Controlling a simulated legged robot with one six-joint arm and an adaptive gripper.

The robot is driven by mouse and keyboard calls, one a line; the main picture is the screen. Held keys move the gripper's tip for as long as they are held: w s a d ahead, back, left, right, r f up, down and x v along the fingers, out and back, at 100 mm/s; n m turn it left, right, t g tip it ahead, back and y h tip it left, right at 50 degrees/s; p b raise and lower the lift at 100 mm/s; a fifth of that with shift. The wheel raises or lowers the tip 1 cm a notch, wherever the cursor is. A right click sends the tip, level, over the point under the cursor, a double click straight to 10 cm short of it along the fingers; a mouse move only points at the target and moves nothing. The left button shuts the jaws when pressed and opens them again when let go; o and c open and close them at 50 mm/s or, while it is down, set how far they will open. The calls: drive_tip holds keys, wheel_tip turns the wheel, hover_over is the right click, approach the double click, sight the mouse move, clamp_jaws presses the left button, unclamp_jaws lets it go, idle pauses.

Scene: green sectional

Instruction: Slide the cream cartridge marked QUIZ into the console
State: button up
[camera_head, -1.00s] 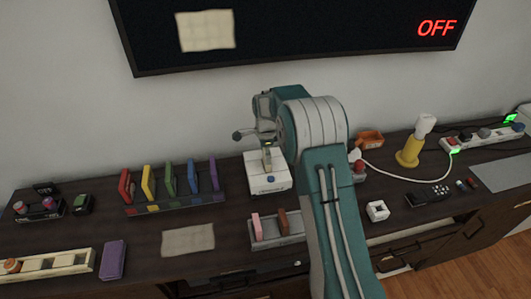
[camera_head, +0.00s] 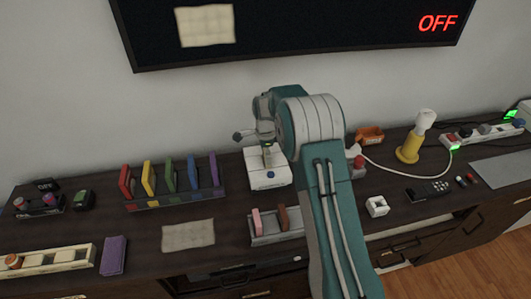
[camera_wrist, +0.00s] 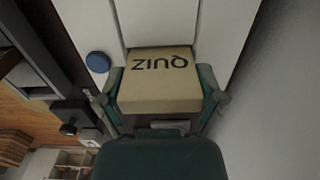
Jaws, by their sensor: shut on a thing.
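The cream cartridge marked QUIZ (camera_wrist: 160,92) sits between the two fingers of my gripper (camera_wrist: 161,80) in the wrist view, its lettering upside down. My gripper is shut on it. Behind the cartridge is the white console (camera_wrist: 222,30) with a round blue button (camera_wrist: 98,62). In the head view the console (camera_head: 258,181) stands on the cabinet against the wall, and my gripper (camera_head: 267,146) is right above it. The cartridge's lower end meets or overlaps the console in the picture; I cannot tell how deep it is in the slot.
A rack of coloured cartridges (camera_head: 180,200) stands left of the console. A grey holder (camera_head: 280,236) with pink and brown pieces is in front. A yellow lamp (camera_head: 408,150) and a power strip (camera_head: 485,137) are to the right. The screen (camera_head: 310,30) reads OFF.

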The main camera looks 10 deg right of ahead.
drive_tip(key=shift+f, duration=0.7)
drive_tip(key=o, duration=0.8)
drive_tip(key=shift+o, duration=0.2)
wheel_tip(320, 180, up, 11)
drive_tip(key=shift+w+f, duration=0.1)
drive_tip(key=shift+f, duration=0.05)
drive_tip(key=shift+r, duration=0.5)
